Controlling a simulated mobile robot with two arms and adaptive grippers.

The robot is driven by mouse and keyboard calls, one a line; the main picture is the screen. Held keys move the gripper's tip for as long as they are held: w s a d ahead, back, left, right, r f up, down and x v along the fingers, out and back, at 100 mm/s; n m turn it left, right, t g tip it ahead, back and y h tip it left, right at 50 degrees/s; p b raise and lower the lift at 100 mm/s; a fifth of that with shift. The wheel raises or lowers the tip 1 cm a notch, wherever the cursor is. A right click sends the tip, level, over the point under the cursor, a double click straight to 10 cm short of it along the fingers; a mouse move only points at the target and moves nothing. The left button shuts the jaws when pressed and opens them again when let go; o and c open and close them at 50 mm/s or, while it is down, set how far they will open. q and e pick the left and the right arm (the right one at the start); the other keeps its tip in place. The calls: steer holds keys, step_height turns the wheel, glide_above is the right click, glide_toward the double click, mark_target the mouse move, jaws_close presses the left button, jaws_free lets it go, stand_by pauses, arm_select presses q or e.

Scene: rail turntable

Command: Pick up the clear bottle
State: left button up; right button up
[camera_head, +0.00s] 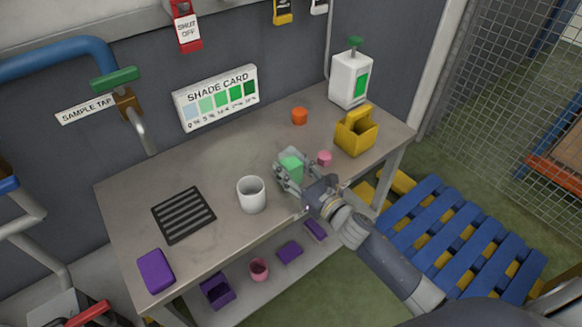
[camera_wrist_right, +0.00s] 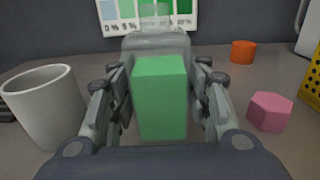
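A see-through grey shape, which looks like the clear bottle (camera_wrist_right: 155,41), shows in the right wrist view around the top of a green block-like mass (camera_wrist_right: 160,98). Whether the green is inside the bottle or in front of it is hard to tell. My right gripper (camera_wrist_right: 160,85) has one finger on each side of them. In the head view my right gripper (camera_head: 290,172) is at the table's front edge around the green mass (camera_head: 291,168). I cannot tell whether the fingers press on the bottle. My left gripper is not in view.
On the table (camera_head: 225,158) are a white cup (camera_head: 251,195) left of the gripper, a pink piece (camera_head: 324,158) right of it, an orange piece (camera_head: 299,116), a yellow caddy (camera_head: 355,132), a dispenser (camera_head: 349,79), a black grate (camera_head: 183,214) and a purple block (camera_head: 155,270).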

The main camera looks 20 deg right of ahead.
steer(key=c, duration=0.3)
steer(key=shift+c, duration=0.2)
